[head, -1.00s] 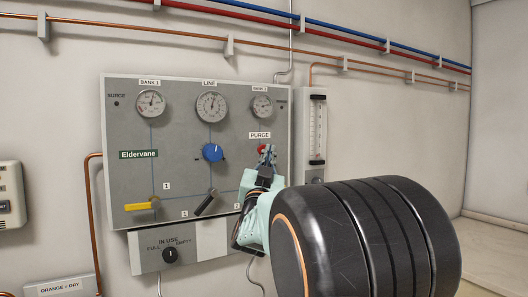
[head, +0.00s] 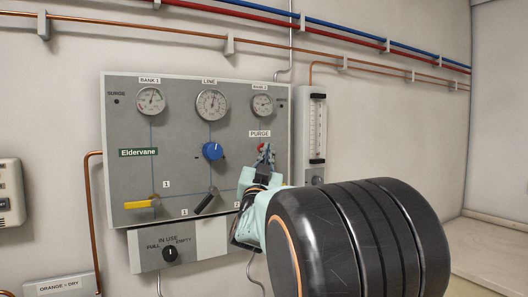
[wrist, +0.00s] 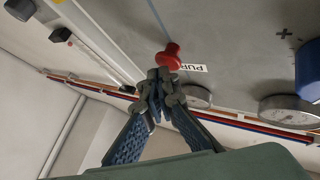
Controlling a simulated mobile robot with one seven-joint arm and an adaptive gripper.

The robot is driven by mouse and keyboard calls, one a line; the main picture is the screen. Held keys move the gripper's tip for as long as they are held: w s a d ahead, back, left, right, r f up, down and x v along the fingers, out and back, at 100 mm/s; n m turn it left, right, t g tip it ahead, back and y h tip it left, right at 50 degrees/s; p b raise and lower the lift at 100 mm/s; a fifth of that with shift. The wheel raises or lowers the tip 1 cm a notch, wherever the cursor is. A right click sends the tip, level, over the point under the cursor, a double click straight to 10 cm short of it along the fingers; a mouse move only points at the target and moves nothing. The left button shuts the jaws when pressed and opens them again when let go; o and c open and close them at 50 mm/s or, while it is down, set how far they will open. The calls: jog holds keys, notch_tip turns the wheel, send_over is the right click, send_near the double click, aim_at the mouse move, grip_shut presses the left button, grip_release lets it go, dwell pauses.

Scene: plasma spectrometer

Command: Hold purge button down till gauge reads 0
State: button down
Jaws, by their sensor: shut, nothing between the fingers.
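The red purge button (head: 261,147) sits below the PURGE label on the grey panel (head: 180,165), partly hidden by my fingers in the head view. In the wrist view the button (wrist: 169,57) shows as a red knob just beyond my fingertips. My gripper (head: 266,153) is shut and empty, its tips (wrist: 161,82) close to the button. I cannot tell whether they touch it. Three round gauges line the panel's top: BANK 1 (head: 151,101), LINE (head: 211,105) and BANK 2 (head: 262,106). Their readings are too small to tell.
A blue knob (head: 212,151) is left of the button. A yellow lever (head: 141,204) and a black lever (head: 205,201) sit lower down. A flow tube (head: 317,128) stands to the panel's right. A selector box (head: 178,248) hangs below.

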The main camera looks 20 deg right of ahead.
jog(key=shift+w+a, duration=0.2)
jog(key=shift+w, duration=0.35)
dwell(2.9)
jog(key=shift+s, duration=0.1)
dwell(1.2)
jog(key=shift+s+d+b, duration=0.25)
jog(key=shift+s+b, duration=0.6)
jog(key=shift+b, duration=0.15)
jog(key=s+b, duration=0.1)
jog(key=s, duration=0.1)
jog(key=s+d+b, duration=0.1)
jog(key=s+b, duration=0.1)
jog(key=s, duration=0.1)
